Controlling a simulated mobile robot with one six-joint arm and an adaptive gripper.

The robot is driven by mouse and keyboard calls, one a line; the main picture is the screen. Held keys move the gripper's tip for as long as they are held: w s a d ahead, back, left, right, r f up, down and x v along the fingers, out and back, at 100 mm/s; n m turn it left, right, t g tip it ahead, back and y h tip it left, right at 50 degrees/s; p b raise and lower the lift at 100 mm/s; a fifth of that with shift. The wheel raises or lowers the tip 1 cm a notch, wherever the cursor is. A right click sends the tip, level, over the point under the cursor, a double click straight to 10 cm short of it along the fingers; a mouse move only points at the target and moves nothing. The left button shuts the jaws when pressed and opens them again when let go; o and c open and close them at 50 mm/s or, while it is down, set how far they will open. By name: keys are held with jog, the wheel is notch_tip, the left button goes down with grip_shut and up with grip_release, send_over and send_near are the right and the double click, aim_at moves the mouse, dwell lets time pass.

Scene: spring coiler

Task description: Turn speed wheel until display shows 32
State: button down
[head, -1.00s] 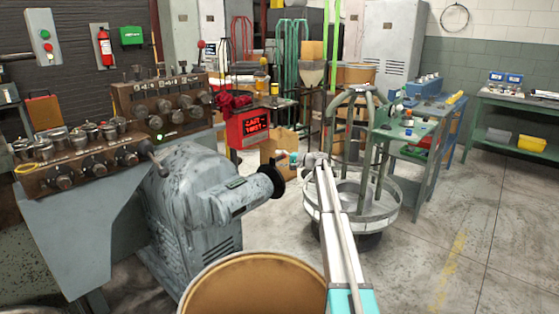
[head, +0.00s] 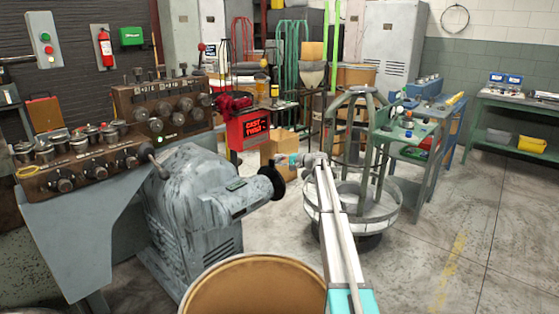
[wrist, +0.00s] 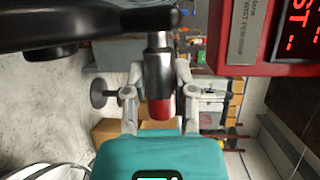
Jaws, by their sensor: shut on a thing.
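The speed wheel (head: 272,182) is a black wheel on the end of the grey machine in the head view. In the wrist view its black part (wrist: 60,25) crosses the top left. A metal handle (wrist: 158,70) hangs from it, with red at its lower end. My gripper (wrist: 158,95) is shut on this handle, one finger on each side. In the head view my gripper (head: 288,160) is beside the wheel, small and hard to make out. The red display box (head: 254,130) has glowing red text too small to read surely. The wrist view shows only part of the display (wrist: 297,30).
A control bench with knobs (head: 80,165) stands left of the grey machine (head: 195,205). A round brown drum (head: 255,285) is in front. A round metal stand (head: 360,205) is at right, near my arm. Cardboard boxes (head: 275,145) stand behind. The floor at right is open.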

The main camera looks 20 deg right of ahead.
jog(key=shift+w+a+r+g+p, duration=0.3)
jog(key=shift+w+g+p, duration=0.15)
jog(key=shift+p, duration=0.2)
jog(key=shift+w+a+f+h+b, duration=0.15)
jog(key=shift+w+a+f, duration=0.15)
jog(key=shift+w, duration=0.35)
jog(key=shift+w+a+f+h+b, duration=0.2)
jog(key=shift+w+a, duration=0.2)
jog(key=shift+w, duration=0.2)
jog(key=shift+c, duration=2.2)
grip_release()
jog(key=shift+d, duration=0.1)
